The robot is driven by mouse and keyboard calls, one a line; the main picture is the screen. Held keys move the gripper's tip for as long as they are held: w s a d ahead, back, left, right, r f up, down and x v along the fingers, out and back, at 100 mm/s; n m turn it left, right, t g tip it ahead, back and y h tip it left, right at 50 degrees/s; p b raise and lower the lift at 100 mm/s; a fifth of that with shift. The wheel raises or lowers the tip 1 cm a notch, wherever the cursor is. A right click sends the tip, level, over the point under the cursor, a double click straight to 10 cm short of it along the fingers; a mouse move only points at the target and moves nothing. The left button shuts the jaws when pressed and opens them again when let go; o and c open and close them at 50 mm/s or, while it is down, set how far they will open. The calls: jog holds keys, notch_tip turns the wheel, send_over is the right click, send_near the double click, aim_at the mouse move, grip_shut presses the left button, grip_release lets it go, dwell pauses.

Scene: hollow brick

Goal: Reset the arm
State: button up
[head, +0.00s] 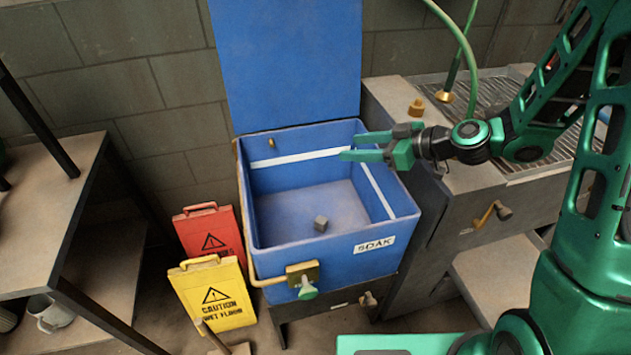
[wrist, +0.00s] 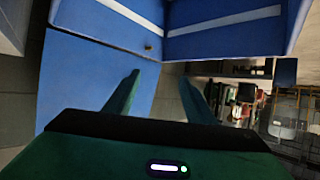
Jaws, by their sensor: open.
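My gripper (head: 366,145) is open and empty in the head view. Its green fingers point left above the right part of the blue soak bin (head: 345,262). In the wrist view the two fingers of my gripper (wrist: 160,95) stand apart with nothing between them. The bin's blue lid (head: 288,60) stands raised against the wall. A small grey cube (head: 320,223) lies on the bin floor, well below and apart from my gripper.
A grey counter (head: 462,178) with a drain grate and a green hose (head: 468,50) stands right of the bin. Red (head: 211,235) and yellow (head: 214,293) caution signs stand left of it. A table (head: 50,205) is at far left. A brass valve (head: 302,273) juts from the bin's front.

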jog(key=s+d+r+m+g+h, duration=0.1)
jog(key=s+d+r+m+h, duration=0.3)
jog(key=s+d+m+h, duration=0.45)
jog(key=s+d+r+m+g+h, duration=0.1)
jog(key=s+d+r+m+h, duration=0.4)
jog(key=d, duration=0.7)
jog(key=s+d+f+m+g+y, duration=0.1)
jog(key=s+d+m+g, duration=0.1)
jog(key=s+d, duration=0.3)
jog(key=s+d+f+m+g+y, duration=0.1)
jog(key=s+d, duration=0.5)
jog(key=s, duration=0.7)
jog(key=shift+f+m+g+y, duration=0.35)
jog(key=shift+f+m+g, duration=0.3)
jog(key=shift+m+g, duration=0.2)
